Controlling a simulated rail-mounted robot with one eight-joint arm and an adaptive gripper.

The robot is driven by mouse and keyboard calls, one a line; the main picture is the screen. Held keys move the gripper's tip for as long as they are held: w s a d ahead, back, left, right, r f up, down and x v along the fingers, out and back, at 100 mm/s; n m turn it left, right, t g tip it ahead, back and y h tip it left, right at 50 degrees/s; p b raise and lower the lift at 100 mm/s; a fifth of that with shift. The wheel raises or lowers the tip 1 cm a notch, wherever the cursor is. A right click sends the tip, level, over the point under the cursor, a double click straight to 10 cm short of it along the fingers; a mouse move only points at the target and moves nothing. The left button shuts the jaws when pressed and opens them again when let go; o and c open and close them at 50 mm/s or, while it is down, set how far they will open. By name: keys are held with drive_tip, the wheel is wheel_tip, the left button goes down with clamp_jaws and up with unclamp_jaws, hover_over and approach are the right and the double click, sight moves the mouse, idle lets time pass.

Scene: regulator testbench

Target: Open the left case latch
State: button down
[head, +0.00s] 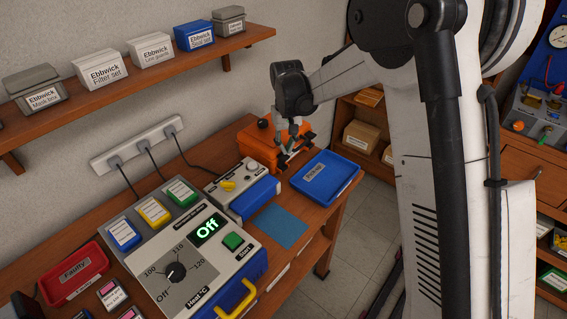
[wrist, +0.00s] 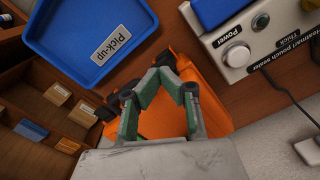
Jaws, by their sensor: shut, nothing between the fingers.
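The orange case (head: 256,143) sits at the far end of the bench, against the wall side. In the wrist view the case (wrist: 217,97) lies under my gripper, partly covered by it. Dark latch-like parts show at the case's front edge in the head view, close to my fingers. A dark part (wrist: 112,102) also shows at the case's edge in the wrist view; I cannot tell whether it is the left latch, or whether it is open. My gripper (head: 284,156) is shut and empty, over the case's front side. Its fingertips (wrist: 160,72) meet there; contact is unclear.
A blue Pick-up tray (head: 326,178) lies right beside the case. A white and blue pouch sealer (head: 241,188) stands in front of it. A blue mat (head: 280,226) lies flat nearby. A shelf with boxes (head: 152,49) runs along the wall above.

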drive_tip(key=shift+f+b, duration=1)
drive_tip(key=shift+f, duration=0.25)
drive_tip(key=shift+s+d+f+b, duration=1.4)
drive_tip(key=shift+d+f+b, duration=0.15)
drive_tip(key=shift+f, duration=0.1)
idle(1.4)
drive_tip(key=shift+d, duration=0.15)
drive_tip(key=shift+s+d+r, duration=0.2)
drive_tip(key=shift+s+d, duration=1.15)
drive_tip(key=shift+d, duration=0.3)
wheel_tip(320, 180, up, 9)
drive_tip(key=p, duration=0.3)
drive_tip(key=shift+p, duration=0.4)
idle(0.5)
